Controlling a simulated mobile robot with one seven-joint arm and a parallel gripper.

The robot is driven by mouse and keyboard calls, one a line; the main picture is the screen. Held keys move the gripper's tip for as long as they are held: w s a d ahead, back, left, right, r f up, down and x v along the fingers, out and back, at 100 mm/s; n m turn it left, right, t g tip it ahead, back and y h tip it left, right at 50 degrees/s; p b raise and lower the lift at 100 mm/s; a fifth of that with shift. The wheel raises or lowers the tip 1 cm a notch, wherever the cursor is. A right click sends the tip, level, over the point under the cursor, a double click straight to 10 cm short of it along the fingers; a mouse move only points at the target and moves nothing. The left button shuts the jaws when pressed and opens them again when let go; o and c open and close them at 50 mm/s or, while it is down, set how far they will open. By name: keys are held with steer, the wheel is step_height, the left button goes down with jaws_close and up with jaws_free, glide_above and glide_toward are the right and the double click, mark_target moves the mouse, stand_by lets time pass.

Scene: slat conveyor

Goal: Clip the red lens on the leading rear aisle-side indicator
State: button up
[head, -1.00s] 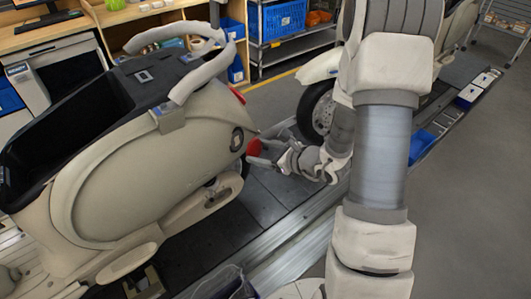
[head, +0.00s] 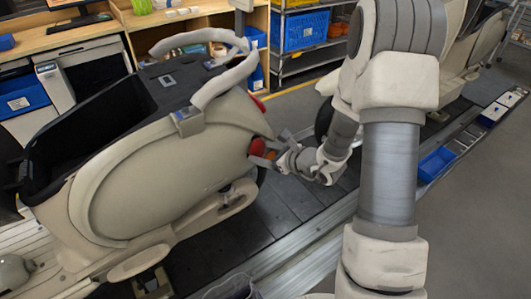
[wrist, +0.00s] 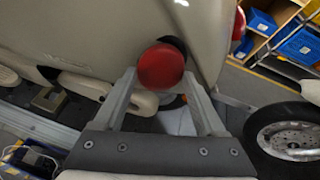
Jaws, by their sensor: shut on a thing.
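The beige scooter body (head: 150,190) stands on the slat conveyor at left. My gripper (head: 263,152) is at its rear side, shut on the round red lens (head: 257,146). In the wrist view, the red lens (wrist: 161,66) sits between the tips of the two fingers (wrist: 160,82). Behind it, part of a dark round indicator seat (wrist: 178,44) shows on the body panel. The lens overlaps this seat in the picture and hides most of it. I cannot tell whether they touch.
A red tail light (wrist: 238,25) is on the scooter's rear, close by. Another vehicle's wheel (wrist: 290,138) is at right in the wrist view. Blue bins (head: 306,32) stand on the back shelves. A blue tray (head: 437,163) lies along the conveyor edge.

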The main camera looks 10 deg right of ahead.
steer(key=shift+w+a, duration=0.15)
steer(key=o, duration=1.3)
steer(key=v, duration=1.7)
steer(key=shift+r, duration=0.1)
